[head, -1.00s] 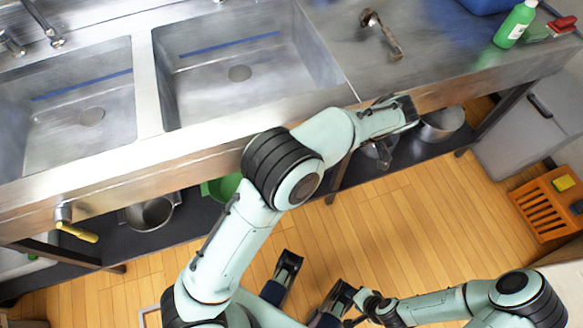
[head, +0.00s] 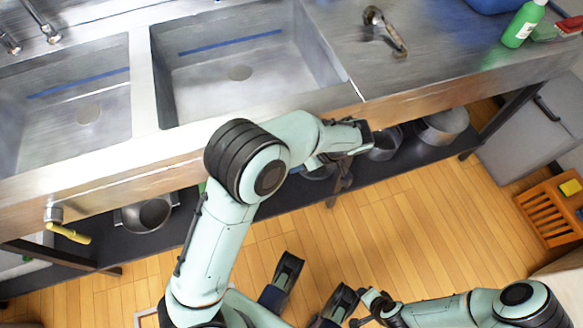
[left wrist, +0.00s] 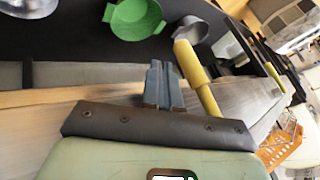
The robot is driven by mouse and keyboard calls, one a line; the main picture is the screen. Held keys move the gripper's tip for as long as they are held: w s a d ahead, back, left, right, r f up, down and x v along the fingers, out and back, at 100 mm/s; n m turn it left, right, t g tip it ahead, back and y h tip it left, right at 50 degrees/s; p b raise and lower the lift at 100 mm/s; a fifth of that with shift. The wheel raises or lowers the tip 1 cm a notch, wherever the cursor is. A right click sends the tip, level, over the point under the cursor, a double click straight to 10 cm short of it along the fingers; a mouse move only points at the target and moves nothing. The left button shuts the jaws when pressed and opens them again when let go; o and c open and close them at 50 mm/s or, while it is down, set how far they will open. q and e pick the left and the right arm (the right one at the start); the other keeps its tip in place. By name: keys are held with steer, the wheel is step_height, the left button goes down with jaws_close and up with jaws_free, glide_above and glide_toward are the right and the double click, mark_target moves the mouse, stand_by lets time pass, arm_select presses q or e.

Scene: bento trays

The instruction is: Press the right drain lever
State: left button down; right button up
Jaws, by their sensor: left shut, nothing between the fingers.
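A yellow lever handle (left wrist: 190,62) shows in the left wrist view, just right of my left fingertips; it looks like the right drain lever. Touching or apart cannot be told. In the head view my left arm hides the counter front where that lever sits. My left gripper (left wrist: 164,85) has its blue-grey fingers shut and empty. The left drain lever (head: 70,233) has a yellow handle and shows under the left basin. My right gripper (head: 360,308) is low in the head view, its jaws unclear.
Two steel basins, left (head: 88,115) and right (head: 240,73), are set in the counter. Pots (head: 445,122) and a green colander (left wrist: 134,17) stand on the dark shelf below. A green bottle (head: 523,25) is on the counter.

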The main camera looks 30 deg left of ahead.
arm_select(q)
steer(key=shift+s+a, duration=0.45)
steer(key=shift+s, duration=0.4)
steer(key=shift+s, duration=0.15)
steer(key=shift+a+f, duration=0.1)
steer(key=shift+a, duration=0.05)
